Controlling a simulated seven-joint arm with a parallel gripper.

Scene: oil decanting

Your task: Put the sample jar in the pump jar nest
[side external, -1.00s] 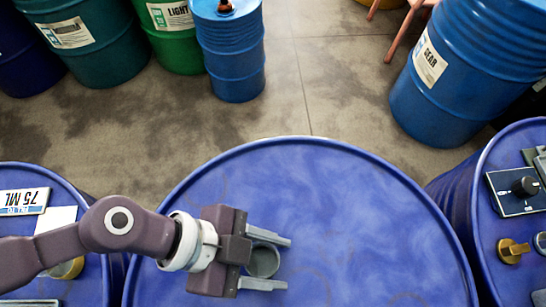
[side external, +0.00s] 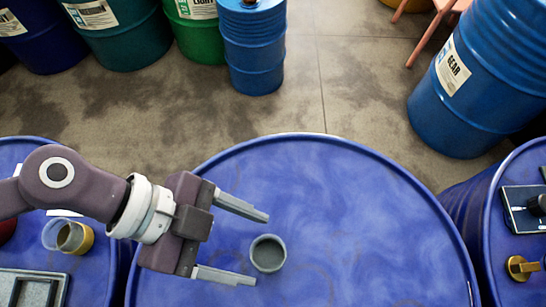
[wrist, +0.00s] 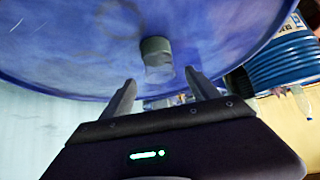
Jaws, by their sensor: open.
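A small round grey-looking jar (side external: 268,253), which I take as the sample jar, stands upright on the large central blue drum (side external: 360,210). In the wrist view the jar (wrist: 156,58) shows a dark grey end and a clear, glassy body. My gripper (side external: 262,248) is open and empty, to the left of the jar, with its fingertips near the jar's left side. In the wrist view the gripper (wrist: 160,78) has the jar just beyond and between its fingertips. I cannot make out for certain which fixture is the pump jar nest.
On the left drum are a cup with yellowish contents (side external: 75,238) and a grey tray (side external: 32,288). The right drum carries a dark control box with a knob (side external: 525,208) and a brass fitting (side external: 522,267). The rest of the central drum top is clear.

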